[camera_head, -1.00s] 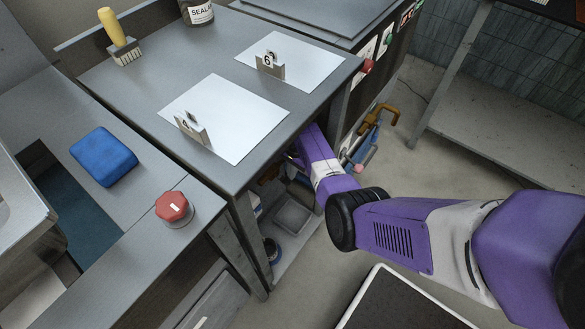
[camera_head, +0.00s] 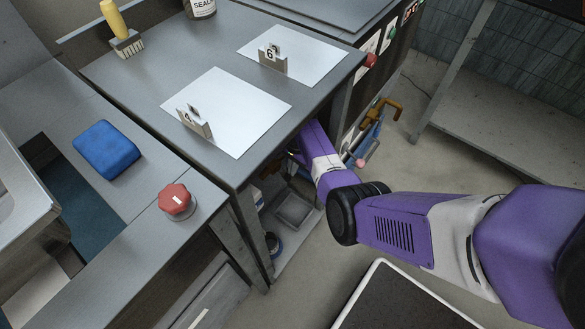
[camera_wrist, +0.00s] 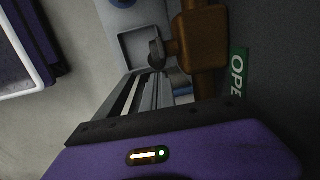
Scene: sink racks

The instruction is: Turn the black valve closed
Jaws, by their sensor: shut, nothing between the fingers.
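In the wrist view, a brass-brown valve body (camera_wrist: 203,38) sits on a pipe. A dark, lever-like valve handle (camera_wrist: 157,47) sticks out of its left side. My gripper (camera_wrist: 158,82) is shut with nothing held. Its fingertips are close below the handle, and I cannot tell whether they touch it. In the head view my purple arm reaches under the grey table, which hides the gripper and the valve.
A grey tray (camera_head: 294,209) stands on the low shelf under the grey table (camera_head: 215,165). The table's leg and edge are close to my arm. A red knob (camera_head: 177,201) is on the counter at left, beside a blue block (camera_head: 106,150).

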